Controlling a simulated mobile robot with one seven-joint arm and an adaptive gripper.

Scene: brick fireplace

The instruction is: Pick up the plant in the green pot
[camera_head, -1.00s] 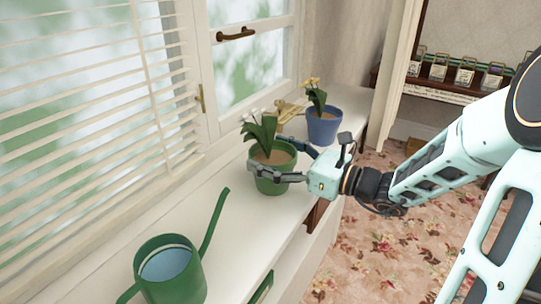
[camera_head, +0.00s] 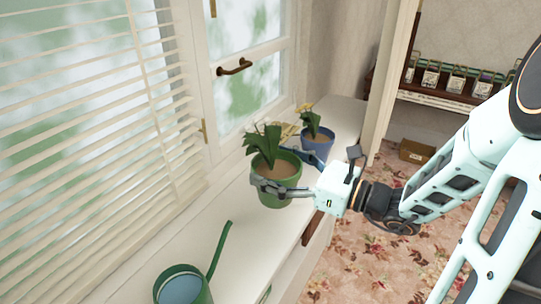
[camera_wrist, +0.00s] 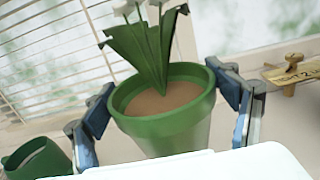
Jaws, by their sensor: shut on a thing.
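The plant in the green pot (camera_head: 272,190) has dark green leaves (camera_head: 263,144) and brown soil. My gripper (camera_head: 285,172) is shut on the green pot, with one finger on each side of it. In the wrist view the green pot (camera_wrist: 166,122) sits between my two blue finger pads, upright or slightly tilted, with white petals at the top edge. The pot appears raised above the white sill; its underside and any gap below it are hard to see.
A blue pot with a plant (camera_head: 317,142) stands just behind on the white sill (camera_head: 208,212). A green watering can (camera_head: 184,283) stands at the front left. A wooden sign (camera_wrist: 291,74) is behind the pot. Window and blinds (camera_head: 80,130) border the left.

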